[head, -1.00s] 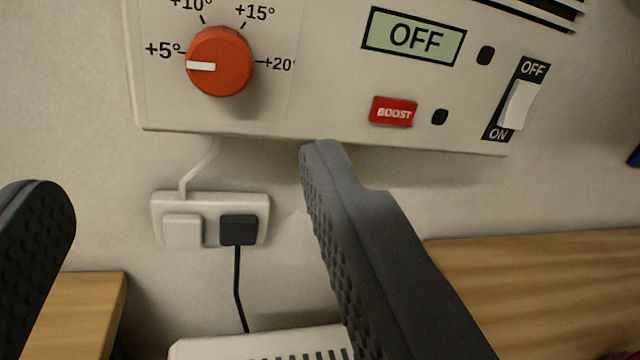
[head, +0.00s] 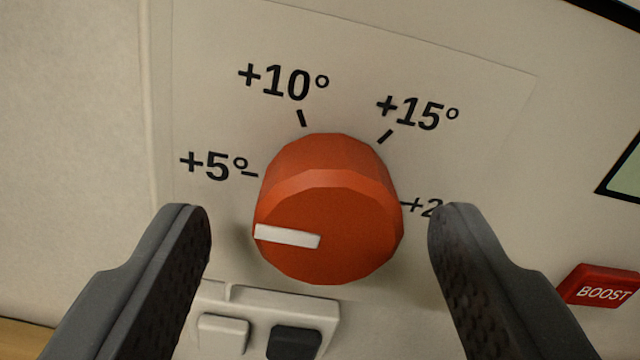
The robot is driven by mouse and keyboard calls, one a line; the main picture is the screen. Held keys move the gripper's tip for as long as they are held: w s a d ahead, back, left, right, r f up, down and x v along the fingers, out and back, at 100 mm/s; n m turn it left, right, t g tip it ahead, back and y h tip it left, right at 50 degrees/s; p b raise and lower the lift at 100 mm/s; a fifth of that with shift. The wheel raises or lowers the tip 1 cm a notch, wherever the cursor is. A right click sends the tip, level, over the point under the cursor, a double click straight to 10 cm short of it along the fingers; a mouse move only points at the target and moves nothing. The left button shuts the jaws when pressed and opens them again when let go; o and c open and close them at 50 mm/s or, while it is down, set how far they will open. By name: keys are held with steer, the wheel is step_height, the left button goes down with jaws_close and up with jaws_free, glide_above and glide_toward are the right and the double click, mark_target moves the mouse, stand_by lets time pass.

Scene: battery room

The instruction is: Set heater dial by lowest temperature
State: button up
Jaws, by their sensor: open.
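The heater dial (head: 330,200) is an orange-red knob in the middle of the head view. Its white pointer (head: 288,237) points left, toward the +5° mark (head: 214,165). The +10° (head: 284,82) and +15° (head: 417,112) marks are above it. The +20° mark (head: 420,206) on the right is partly hidden by a finger. My gripper (head: 318,235) is open, with one finger on each side of the dial and a visible gap to it on both sides.
The red BOOST button (head: 603,288) is right of my right finger. A corner of the display (head: 622,170) shows at the right edge.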

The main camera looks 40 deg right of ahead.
steer(key=shift+w+d, duration=0.2)
steer(key=c, duration=1)
steer(key=shift+a, duration=0.15)
